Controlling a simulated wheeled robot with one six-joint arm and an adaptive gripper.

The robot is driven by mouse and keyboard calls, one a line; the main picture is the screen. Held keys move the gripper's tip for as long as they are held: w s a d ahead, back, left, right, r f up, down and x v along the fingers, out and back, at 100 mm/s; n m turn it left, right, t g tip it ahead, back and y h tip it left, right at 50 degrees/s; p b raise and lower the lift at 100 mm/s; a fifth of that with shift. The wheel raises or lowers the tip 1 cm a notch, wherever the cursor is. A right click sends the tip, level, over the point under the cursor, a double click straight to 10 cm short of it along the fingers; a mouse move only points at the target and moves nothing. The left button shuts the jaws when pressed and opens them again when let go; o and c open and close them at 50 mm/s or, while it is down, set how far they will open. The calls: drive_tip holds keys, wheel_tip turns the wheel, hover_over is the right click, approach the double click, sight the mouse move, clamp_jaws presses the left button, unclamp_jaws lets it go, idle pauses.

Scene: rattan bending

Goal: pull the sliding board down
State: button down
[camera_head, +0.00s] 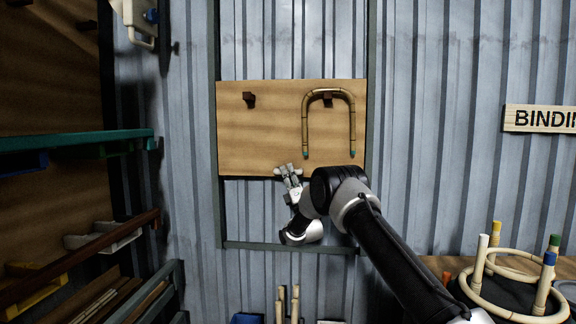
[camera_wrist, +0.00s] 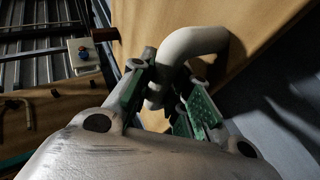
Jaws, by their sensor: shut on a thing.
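The sliding board (camera_head: 275,125) is a flat wooden panel standing upright between two dark vertical rails on the grey corrugated wall. A bent rattan piece (camera_head: 351,112), an upside-down U, hangs from its right peg, and its left peg (camera_head: 249,99) is empty. My gripper (camera_head: 289,172) is at the board's lower edge, left of its middle. In the wrist view, my gripper (camera_wrist: 170,100) is shut on a pale curved handle (camera_wrist: 195,42) on the board's wooden face (camera_wrist: 255,18). The fingers partly hide the grip.
A dark crossbar (camera_head: 290,247) spans the rails below the board, with an open gap between. Shelves (camera_head: 80,140) stand at the left. A ring-bending jig with coloured posts (camera_head: 515,280) stands at the lower right. Several rattan sticks (camera_head: 288,303) stand at the bottom.

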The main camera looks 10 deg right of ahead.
drive_tip(key=shift+f, duration=0.2)
drive_tip(key=c, duration=1.6)
unclamp_jaws()
drive_tip(key=v, duration=1.2)
